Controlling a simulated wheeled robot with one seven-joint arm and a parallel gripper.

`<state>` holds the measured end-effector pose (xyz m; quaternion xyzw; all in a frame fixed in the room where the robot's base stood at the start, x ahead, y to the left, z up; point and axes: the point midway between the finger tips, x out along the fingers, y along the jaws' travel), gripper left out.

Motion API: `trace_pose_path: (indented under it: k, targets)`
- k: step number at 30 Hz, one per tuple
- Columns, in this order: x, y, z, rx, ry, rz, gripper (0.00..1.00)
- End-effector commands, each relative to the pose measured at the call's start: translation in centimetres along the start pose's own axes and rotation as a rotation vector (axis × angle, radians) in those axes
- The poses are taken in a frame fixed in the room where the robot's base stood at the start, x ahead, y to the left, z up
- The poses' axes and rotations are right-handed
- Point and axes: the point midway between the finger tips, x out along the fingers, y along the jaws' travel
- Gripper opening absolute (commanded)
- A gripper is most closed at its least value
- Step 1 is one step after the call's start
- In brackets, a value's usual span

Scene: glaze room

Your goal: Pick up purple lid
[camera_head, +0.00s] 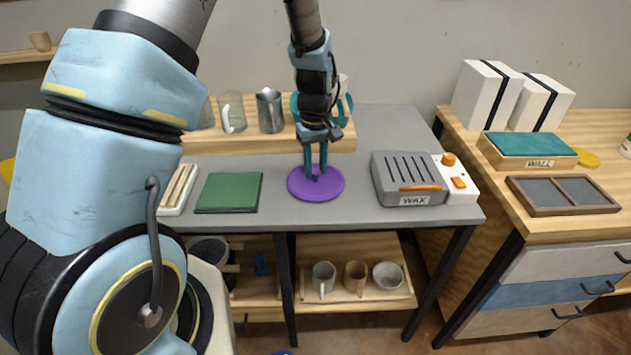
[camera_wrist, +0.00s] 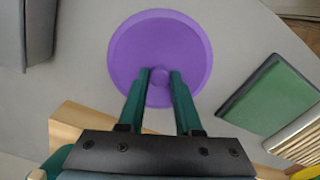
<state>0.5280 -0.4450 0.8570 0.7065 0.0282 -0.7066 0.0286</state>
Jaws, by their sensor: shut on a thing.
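The purple lid (camera_head: 331,190) is a round flat disc with a small knob on top. It is at the front middle of the grey table, and I cannot tell whether it touches the tabletop. In the wrist view the purple lid (camera_wrist: 190,40) lies just beyond my fingertips. My gripper (camera_head: 316,176) points down over the middle of the lid. Its two teal fingers (camera_wrist: 160,74) are shut on the lid's knob, one on each side. The fingers hide part of the knob and the lid's near part.
A green pad (camera_head: 229,193) and a white tray with sticks (camera_head: 178,188) are left of the lid. The grey device marked WAX (camera_head: 405,178) is to the right. A wooden riser (camera_head: 240,144) with mugs and a pitcher (camera_head: 270,110) stands behind. Bare tabletop lies between these.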

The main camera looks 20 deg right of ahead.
Motion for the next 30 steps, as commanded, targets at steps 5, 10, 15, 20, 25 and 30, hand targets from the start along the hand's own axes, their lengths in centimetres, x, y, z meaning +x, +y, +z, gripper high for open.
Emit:
trace_pose_path:
  k: [5, 10, 15, 20, 25, 30]
  targets:
    - [0.0, 0.0, 0.0, 0.000, 0.000, 0.000, 0.07]
    - [0.0, 0.0, 0.0, 0.000, 0.000, 0.000, 0.00]
    - [0.0, 0.0, 0.0, 0.000, 0.000, 0.000, 0.00]
    - [-0.1, 0.0, 0.0, 0.000, 0.001, 0.000, 0.00]
    - [-1.9, 0.1, -0.1, 0.001, 0.003, 0.003, 0.00]
    - [-5.2, 0.1, -0.1, 0.001, 0.005, 0.005, 0.00]
